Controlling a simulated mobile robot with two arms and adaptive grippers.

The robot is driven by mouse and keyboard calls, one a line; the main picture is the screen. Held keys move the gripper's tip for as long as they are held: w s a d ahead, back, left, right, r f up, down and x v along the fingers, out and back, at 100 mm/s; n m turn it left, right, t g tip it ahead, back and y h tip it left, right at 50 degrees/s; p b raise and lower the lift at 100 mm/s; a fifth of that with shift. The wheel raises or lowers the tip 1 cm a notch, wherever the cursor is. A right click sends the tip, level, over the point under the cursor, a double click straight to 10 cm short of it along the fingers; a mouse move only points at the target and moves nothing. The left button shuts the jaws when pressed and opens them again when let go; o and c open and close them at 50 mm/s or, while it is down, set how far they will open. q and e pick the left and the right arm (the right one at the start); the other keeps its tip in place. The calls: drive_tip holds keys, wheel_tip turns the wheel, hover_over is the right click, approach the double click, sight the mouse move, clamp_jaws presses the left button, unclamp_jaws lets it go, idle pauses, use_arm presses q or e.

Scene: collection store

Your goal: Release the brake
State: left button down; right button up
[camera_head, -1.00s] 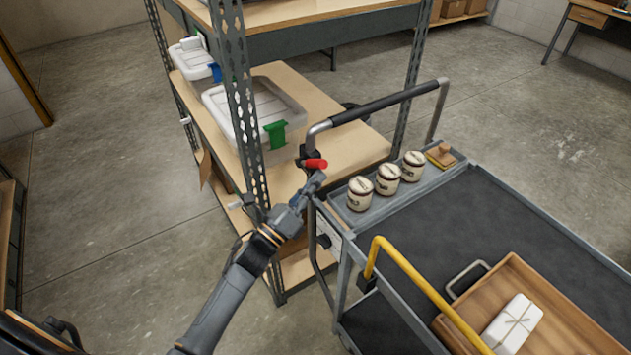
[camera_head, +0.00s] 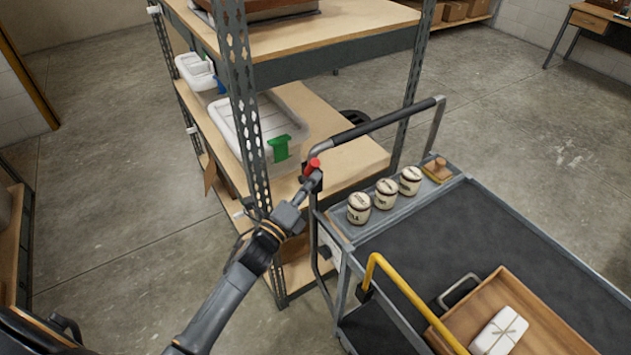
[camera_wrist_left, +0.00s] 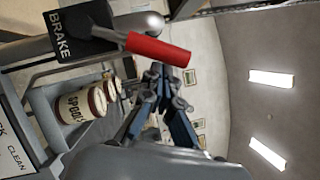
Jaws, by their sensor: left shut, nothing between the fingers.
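The brake lever has a red grip (camera_head: 312,166) and sits at the left end of the cart's push handle (camera_head: 376,126). In the left wrist view the red grip (camera_wrist_left: 158,48) sticks out on a metal arm from a black block marked BRAKE (camera_wrist_left: 80,36). My left gripper (camera_head: 313,183) is shut and empty, just below the red grip in the head view. In the left wrist view its closed fingertips (camera_wrist_left: 160,75) are close to the grip; whether they touch it I cannot tell. My right gripper is not in view.
The cart's top tray (camera_head: 420,240) carries several labelled jars (camera_head: 386,193), a wooden stamp-like block (camera_head: 436,168) and a wooden box (camera_head: 525,325) with a white parcel (camera_head: 499,331). A yellow bar (camera_head: 415,300) rises in front. A shelf rack post (camera_head: 240,100) stands close behind my left arm.

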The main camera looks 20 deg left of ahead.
use_arm(q)
drive_tip(key=shift+w+a+r, duration=0.35)
drive_tip(key=shift+a+r, duration=0.15)
drive_tip(key=shift+r, duration=0.15)
drive_tip(key=shift+w+a+r+b, duration=0.15)
drive_tip(key=shift+w+a+r, duration=0.3)
drive_tip(key=shift+a, duration=0.15)
drive_tip(key=shift+w+a+r+b, duration=0.15)
drive_tip(key=shift+w+a+r, duration=0.15)
drive_tip(key=shift+w+a, duration=0.2)
drive_tip(key=shift+a+r, duration=0.15)
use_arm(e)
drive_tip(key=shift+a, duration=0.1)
